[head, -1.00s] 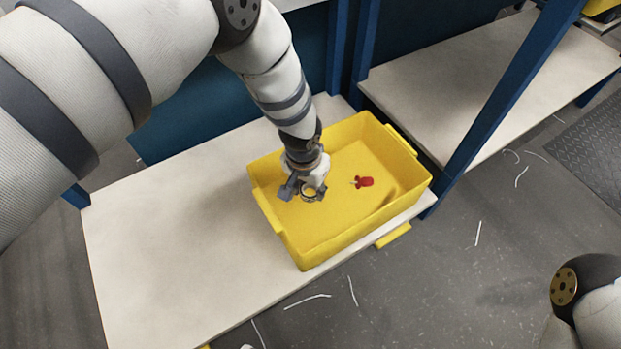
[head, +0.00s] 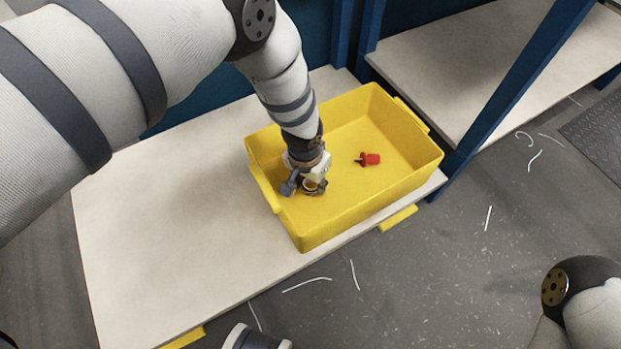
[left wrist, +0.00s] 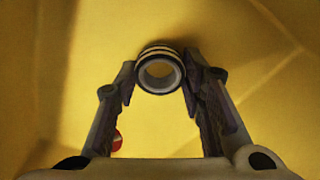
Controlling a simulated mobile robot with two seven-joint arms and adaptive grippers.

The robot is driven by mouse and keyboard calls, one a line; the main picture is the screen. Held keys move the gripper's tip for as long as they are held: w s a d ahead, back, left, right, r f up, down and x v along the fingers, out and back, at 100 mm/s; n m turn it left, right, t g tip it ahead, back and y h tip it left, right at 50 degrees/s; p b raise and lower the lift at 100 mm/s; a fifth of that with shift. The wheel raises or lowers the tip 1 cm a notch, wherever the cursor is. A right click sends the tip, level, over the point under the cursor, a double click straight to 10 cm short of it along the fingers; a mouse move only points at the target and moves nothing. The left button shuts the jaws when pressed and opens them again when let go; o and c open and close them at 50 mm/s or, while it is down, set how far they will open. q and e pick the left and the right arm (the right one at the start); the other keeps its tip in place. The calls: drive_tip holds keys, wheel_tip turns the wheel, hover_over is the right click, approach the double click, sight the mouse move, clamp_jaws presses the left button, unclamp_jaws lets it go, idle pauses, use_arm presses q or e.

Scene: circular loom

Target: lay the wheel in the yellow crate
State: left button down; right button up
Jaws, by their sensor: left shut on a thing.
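The yellow crate (head: 400,170) stands on a pale bench. My left gripper (head: 312,188) reaches down inside the crate, near its left wall. It is shut on the wheel (left wrist: 160,71), a small dark ring with a pale hub and an open centre. In the left wrist view the wheel sits between the two fingertips of my left gripper (left wrist: 160,78), with the yellow crate around it. In the head view the wheel is small and partly hidden by the gripper. I cannot tell whether it touches the crate floor. My right gripper is not in view.
A red object (head: 369,159) with a dark tip lies on the crate floor, right of my gripper. The pale bench (head: 160,230) is clear on the left. A blue post (head: 515,85) rises close to the crate's right side. White thread scraps lie on the floor.

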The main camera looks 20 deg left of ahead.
sight(307, 190)
use_arm(q)
drive_tip(key=shift+f, duration=0.15)
drive_tip(key=shift+f, duration=0.2)
drive_tip(key=c, duration=1)
unclamp_jaws()
drive_tip(key=shift+o, duration=0.2)
wheel_tip(307, 190, up, 12)
drive_tip(key=s, duration=0.1)
drive_tip(key=shift+s, duration=0.25)
drive_tip(key=shift+a, duration=0.1)
